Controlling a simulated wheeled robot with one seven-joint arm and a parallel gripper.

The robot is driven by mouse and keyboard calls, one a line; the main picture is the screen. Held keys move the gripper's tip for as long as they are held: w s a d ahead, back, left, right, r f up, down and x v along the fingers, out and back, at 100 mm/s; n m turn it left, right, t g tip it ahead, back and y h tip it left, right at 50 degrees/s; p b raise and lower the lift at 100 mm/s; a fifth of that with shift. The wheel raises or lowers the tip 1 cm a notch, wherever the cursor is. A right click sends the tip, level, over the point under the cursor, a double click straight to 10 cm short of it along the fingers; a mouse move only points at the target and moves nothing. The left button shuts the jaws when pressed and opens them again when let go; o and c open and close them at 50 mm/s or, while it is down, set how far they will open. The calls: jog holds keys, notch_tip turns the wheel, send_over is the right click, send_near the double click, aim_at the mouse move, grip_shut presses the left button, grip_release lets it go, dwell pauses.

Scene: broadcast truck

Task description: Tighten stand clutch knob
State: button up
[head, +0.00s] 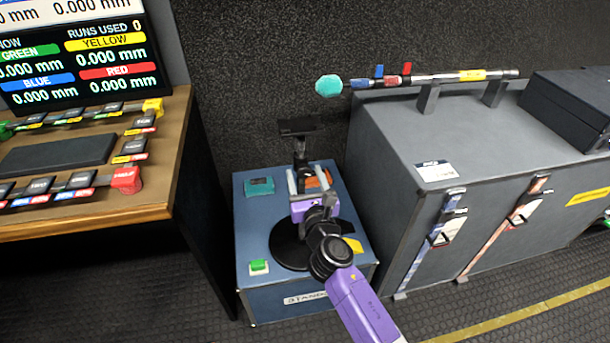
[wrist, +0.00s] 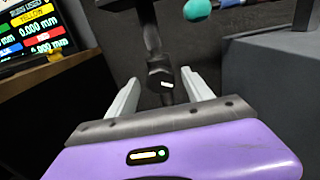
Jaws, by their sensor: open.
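A dark stand with a flat top plate (head: 298,126) and a thin pole rises from a round black base (head: 285,250). In the wrist view the pole carries a black knob-like collar (wrist: 158,76) with a small white mark, which I take for the clutch knob. My gripper (head: 308,176) is open in front of the pole, with its purple body below the pale fingers. In the wrist view the fingertips of my gripper (wrist: 159,78) lie left and right of the collar, with gaps visible on both sides. I cannot tell how deep the collar sits between them. In the head view my gripper hides the collar.
The stand's base rests on a blue-grey box (head: 250,220) with a green button (head: 259,267). A large grey case (head: 400,150) stands close on the right, with a teal-tipped pole (head: 440,77) above it. A wooden desk (head: 150,195) is on the left.

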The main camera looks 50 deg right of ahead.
jog(key=shift+w+d, duration=0.15)
jog(key=shift+w, duration=0.05)
grip_shut()
